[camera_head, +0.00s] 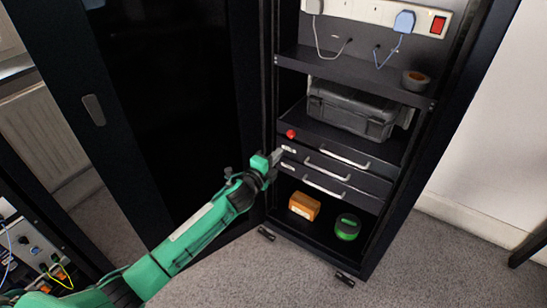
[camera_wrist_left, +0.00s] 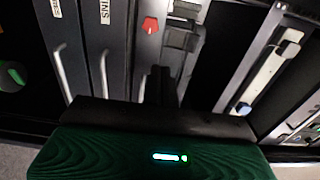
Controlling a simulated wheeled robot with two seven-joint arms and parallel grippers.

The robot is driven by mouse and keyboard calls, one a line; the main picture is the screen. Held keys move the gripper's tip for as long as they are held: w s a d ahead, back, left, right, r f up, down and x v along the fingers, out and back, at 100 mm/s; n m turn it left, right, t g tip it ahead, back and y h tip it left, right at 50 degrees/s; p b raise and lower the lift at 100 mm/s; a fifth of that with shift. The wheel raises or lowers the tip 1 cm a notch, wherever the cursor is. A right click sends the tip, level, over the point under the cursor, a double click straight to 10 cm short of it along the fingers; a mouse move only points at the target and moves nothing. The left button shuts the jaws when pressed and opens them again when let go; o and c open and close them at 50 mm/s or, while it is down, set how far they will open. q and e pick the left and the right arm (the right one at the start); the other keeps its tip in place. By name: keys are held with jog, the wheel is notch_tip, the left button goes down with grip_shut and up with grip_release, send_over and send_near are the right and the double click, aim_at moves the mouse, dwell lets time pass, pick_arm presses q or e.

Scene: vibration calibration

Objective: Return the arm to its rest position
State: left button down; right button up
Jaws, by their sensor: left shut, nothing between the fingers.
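My left arm, green, reaches in from the lower left of the head view. Its gripper (camera_head: 277,157) is shut and empty, in front of the left side of the cabinet's drawers. In the left wrist view the shut fingers (camera_wrist_left: 161,84) point toward the cabinet, near the drawer fronts. I cannot tell whether they touch anything. A red knob (camera_head: 291,134) sits just above the gripper at the drawers' upper left; it also shows in the left wrist view (camera_wrist_left: 150,25). My right gripper is not in view.
The open cabinet holds a dark case (camera_head: 352,108), a tape roll (camera_head: 416,80), a power strip (camera_head: 375,12), an orange box (camera_head: 304,205) and a green round object (camera_head: 347,227). Its dark door (camera_head: 165,100) stands open at left. Grey carpet (camera_head: 420,270) is clear at right.

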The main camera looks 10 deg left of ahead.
pick_arm(q)
jog(key=shift+s+a+f, duration=0.1)
jog(key=shift+s+a, duration=0.15)
jog(key=shift+s, duration=0.45)
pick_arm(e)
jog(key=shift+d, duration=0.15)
